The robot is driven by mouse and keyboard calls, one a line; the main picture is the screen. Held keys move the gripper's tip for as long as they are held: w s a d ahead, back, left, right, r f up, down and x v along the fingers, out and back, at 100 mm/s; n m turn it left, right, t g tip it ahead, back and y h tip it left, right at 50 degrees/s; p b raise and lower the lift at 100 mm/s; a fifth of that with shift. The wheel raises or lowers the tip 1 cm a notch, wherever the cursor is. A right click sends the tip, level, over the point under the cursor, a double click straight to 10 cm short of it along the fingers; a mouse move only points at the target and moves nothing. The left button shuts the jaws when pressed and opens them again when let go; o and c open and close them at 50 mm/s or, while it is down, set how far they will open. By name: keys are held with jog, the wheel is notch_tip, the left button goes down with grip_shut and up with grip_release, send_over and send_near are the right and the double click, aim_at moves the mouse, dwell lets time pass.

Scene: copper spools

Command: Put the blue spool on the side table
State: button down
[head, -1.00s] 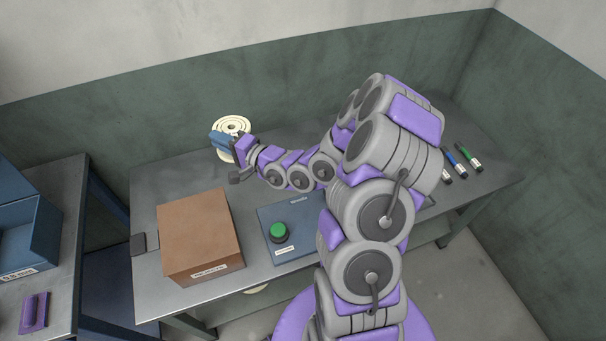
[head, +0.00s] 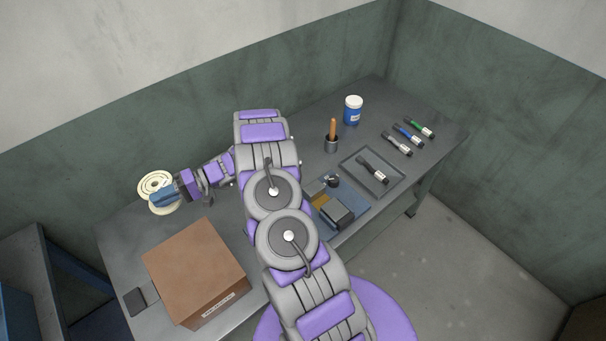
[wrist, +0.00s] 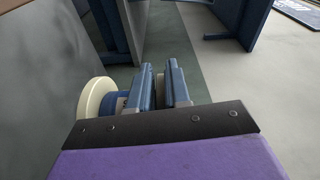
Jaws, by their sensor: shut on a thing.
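The blue spool has cream flanges (head: 155,184) and shows beyond the cardboard box, near the back-left part of the workbench. My gripper (head: 163,197) is at its near side, shut on it. In the wrist view, a cream flange (wrist: 95,108) stands left of my gripper's blue fingers (wrist: 158,88), with a bit of blue winding beside it. The fingers hide the rest of the spool, so the exact grip does not show. A second table (head: 38,258), perhaps the side table, shows partly at the left edge, beyond a gap.
The cardboard box (head: 195,270) stands on the front-left of the workbench (head: 290,115), with a small dark block (head: 135,301) beside it. A tray (head: 362,158), a cup with a wooden handle (head: 331,140), a white-blue jar (head: 352,110) and several markers (head: 408,135) lie to the right.

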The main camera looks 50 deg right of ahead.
aim_at(165, 208)
jog(key=f+n+g, duration=0.1)
jog(key=s+a+f+n+g, duration=0.1)
jog(key=shift+s+a+f+y, duration=0.1)
jog(key=shift+s+f+y, duration=0.1)
jog(key=shift+f+y, duration=0.15)
notch_tip(165, 208, down, 10)
jog(key=shift+r+b, duration=0.1)
jog(key=shift+b, duration=0.9)
jog(key=c, duration=1.1)
grip_release()
